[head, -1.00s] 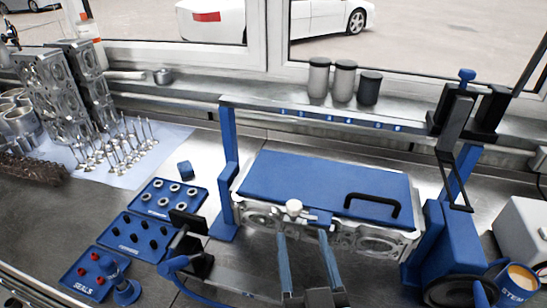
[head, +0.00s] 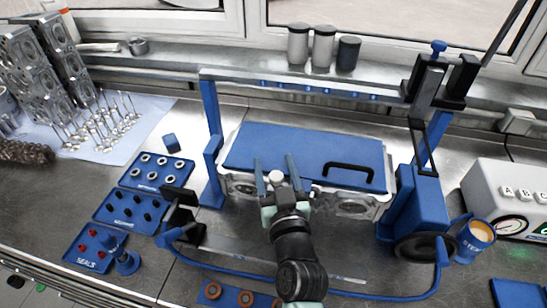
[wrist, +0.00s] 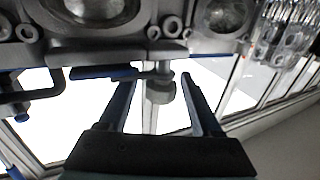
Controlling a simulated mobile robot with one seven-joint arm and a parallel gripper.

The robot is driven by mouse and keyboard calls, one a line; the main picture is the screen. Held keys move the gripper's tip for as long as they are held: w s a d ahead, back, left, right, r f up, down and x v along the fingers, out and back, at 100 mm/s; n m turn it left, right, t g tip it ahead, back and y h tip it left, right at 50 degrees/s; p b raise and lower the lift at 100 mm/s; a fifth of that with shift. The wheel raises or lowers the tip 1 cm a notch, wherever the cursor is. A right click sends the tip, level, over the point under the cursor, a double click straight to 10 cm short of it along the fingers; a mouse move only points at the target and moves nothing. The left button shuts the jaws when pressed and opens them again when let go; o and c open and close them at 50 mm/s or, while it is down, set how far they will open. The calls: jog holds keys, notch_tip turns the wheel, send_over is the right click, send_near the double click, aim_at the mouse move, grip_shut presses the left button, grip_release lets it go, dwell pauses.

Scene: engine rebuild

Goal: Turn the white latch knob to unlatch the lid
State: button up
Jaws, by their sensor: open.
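The blue lid (head: 290,150) lies flat and closed on the metal engine block (head: 352,207), with a black handle (head: 347,167) on its right part. The white latch knob (head: 276,177) is at the lid's front edge, left of the middle. My gripper (head: 275,162) is open, with one finger on each side of the knob in the head view. In the wrist view, a pale grey post-like part (wrist: 160,92), apparently the knob, shows between the open fingers (wrist: 157,98). I cannot tell whether either finger touches it.
A blue frame (head: 211,125) stands around the block, with a black tool head (head: 437,85) at its right. Small-parts trays (head: 132,208) and a black clamp-like part (head: 180,207) lie to the left. A cup (head: 474,240) and a white instrument box (head: 510,195) are at right.

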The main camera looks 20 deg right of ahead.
jog(key=shift+w+d, duration=0.1)
jog(key=shift+w, duration=0.4)
grip_shut()
